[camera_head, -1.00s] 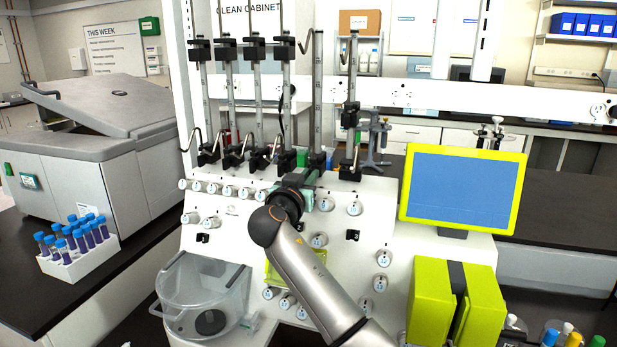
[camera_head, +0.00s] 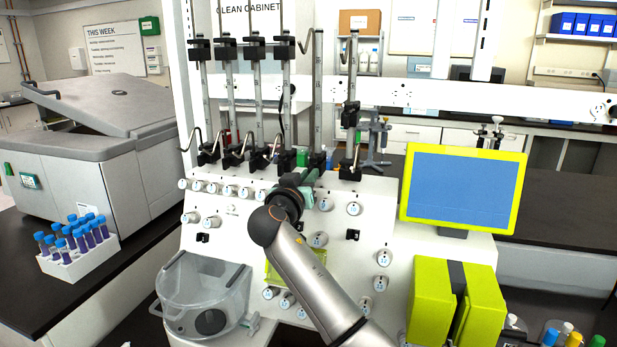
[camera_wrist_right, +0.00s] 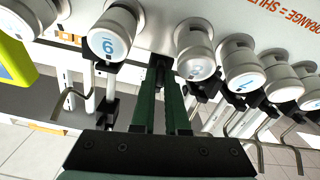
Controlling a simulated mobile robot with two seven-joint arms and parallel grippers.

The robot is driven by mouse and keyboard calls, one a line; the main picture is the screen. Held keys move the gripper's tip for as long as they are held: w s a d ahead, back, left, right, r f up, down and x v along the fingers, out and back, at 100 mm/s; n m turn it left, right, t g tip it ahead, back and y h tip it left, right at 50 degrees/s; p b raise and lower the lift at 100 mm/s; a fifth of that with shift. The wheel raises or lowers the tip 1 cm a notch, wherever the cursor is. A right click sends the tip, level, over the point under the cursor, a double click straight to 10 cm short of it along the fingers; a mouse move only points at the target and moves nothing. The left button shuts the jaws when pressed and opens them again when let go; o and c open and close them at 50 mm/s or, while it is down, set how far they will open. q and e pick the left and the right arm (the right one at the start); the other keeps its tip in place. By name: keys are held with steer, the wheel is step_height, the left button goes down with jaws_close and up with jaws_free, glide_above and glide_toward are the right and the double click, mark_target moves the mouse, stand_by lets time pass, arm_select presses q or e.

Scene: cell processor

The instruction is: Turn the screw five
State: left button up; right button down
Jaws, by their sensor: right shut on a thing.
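Several white round screw knobs with numbered blue faces line the sloped front of the white cell processor (camera_head: 225,232). My right gripper (camera_head: 306,184) is at the upper row of knobs, partly hidden behind my wrist. In the right wrist view its green fingers (camera_wrist_right: 160,72) are close together on a small dark part, mostly hidden between the tips. One knob (camera_wrist_right: 195,62) is just right of the fingertips and another (camera_wrist_right: 112,42), with a face like a 6 or 9, is to the left. I cannot clearly read a five. My left gripper is not in view.
A yellow-framed screen (camera_head: 463,190) and yellow-green blocks (camera_head: 432,300) stand to the right. A clear bowl (camera_head: 200,295) is at lower left. Upright metal rods with black clamps (camera_head: 318,90) rise behind the knobs. A tube rack (camera_head: 85,262) sits on the left bench.

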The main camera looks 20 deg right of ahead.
steer(key=n, duration=0.2)
steer(key=shift+n, duration=0.4)
steer(key=n+p, duration=0.1)
steer(key=n, duration=0.2)
steer(key=shift+w+a+f+n+p, duration=0.1)
steer(key=shift+n+p, duration=0.3)
steer(key=shift+n, duration=1.6)
steer(key=c, duration=0.9)
jaws_free()
